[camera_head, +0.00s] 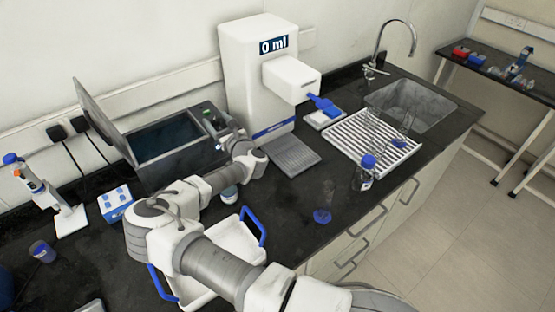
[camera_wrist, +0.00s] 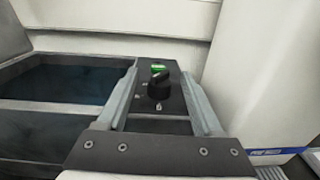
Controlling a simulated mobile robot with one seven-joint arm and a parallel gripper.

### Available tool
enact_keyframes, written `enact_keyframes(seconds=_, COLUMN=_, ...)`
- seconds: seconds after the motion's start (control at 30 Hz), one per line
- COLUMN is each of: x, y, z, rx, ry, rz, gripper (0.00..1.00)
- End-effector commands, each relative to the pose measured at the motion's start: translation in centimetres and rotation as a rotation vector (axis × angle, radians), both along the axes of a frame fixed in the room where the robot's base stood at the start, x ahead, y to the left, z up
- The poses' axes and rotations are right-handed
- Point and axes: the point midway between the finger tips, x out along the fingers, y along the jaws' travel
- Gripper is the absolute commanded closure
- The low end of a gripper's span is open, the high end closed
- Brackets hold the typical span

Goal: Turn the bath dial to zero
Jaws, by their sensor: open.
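The water bath (camera_head: 165,138) stands at the back of the bench with its hinged lid raised. Its control panel (camera_wrist: 168,112) is on the right end and carries a black dial (camera_wrist: 158,86) and a lit green switch (camera_wrist: 158,68). The dial's scale and pointer are too small to read. My gripper (camera_wrist: 159,78) is open, with one finger on each side of the dial. I cannot tell whether either finger touches it. In the head view, my gripper (camera_head: 222,132) is over the panel, and my wrist partly hides the panel.
A white dispenser (camera_head: 250,75) reading "0 ml" stands close right of the bath. A white tray with blue handles (camera_head: 238,244) lies under my arm. A blue-capped bottle (camera_head: 364,174), a drying rack (camera_head: 350,140) and a sink (camera_head: 410,100) are further right.

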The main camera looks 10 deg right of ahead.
Motion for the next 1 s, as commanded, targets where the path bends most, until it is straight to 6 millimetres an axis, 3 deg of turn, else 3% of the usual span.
enact_keyframes(seconds=1.0, x=-0.01, y=0.26, z=-0.13, rx=0.007, ry=-0.002, rz=-0.257, gripper=0.32)
